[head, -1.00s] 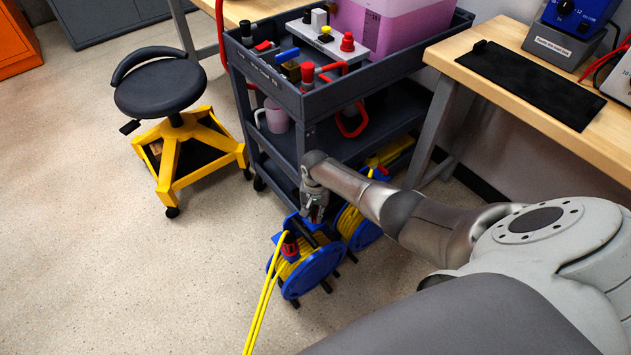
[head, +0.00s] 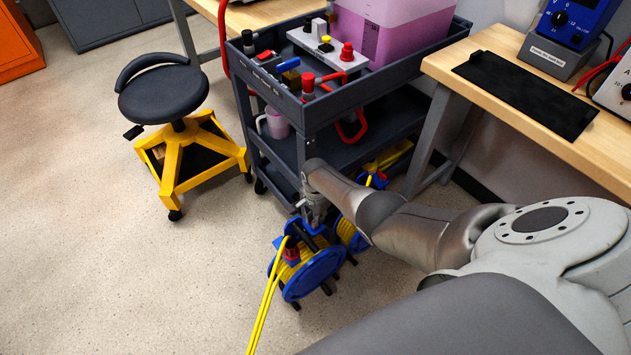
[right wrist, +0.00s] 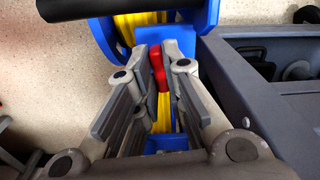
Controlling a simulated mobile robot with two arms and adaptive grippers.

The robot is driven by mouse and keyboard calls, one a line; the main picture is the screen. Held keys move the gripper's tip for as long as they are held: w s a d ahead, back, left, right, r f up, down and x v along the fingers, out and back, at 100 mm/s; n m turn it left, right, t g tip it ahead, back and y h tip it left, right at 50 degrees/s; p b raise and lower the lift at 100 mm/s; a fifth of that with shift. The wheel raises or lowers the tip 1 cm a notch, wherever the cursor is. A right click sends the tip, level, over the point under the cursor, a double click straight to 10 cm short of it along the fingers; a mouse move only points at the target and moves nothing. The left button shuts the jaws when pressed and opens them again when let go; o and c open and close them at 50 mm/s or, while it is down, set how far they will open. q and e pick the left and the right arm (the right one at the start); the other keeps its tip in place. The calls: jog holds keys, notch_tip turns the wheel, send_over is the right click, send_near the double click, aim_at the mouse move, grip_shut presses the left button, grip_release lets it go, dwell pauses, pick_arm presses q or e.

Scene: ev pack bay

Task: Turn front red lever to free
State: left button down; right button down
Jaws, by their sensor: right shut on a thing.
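The front cable reel (head: 312,274), with blue flanges and yellow cable, stands on the floor before the cart. My right gripper (head: 315,220) points down at the reel's top, on its far side. In the right wrist view a small red lever (right wrist: 158,72) stands between the fingertips of this gripper (right wrist: 158,50), with yellow cable and blue frame behind it. The fingers are shut on the lever. In the head view my gripper and wrist hide the lever; a red part (head: 291,251) shows on the reel's near left. My left gripper is out of view.
A second reel (head: 350,235) stands just behind, partly hidden by my arm. The dark cart (head: 308,118) rises close behind the gripper. A yellow stool (head: 185,165) is at left, a workbench (head: 520,95) at right. Yellow cable (head: 264,315) runs over open floor.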

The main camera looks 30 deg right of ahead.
jog(key=shift+d, duration=0.1)
dwell(0.3)
jog(key=c, duration=1.5)
grip_release()
jog(key=shift+r, duration=6.05)
jog(key=shift+o, duration=0.2)
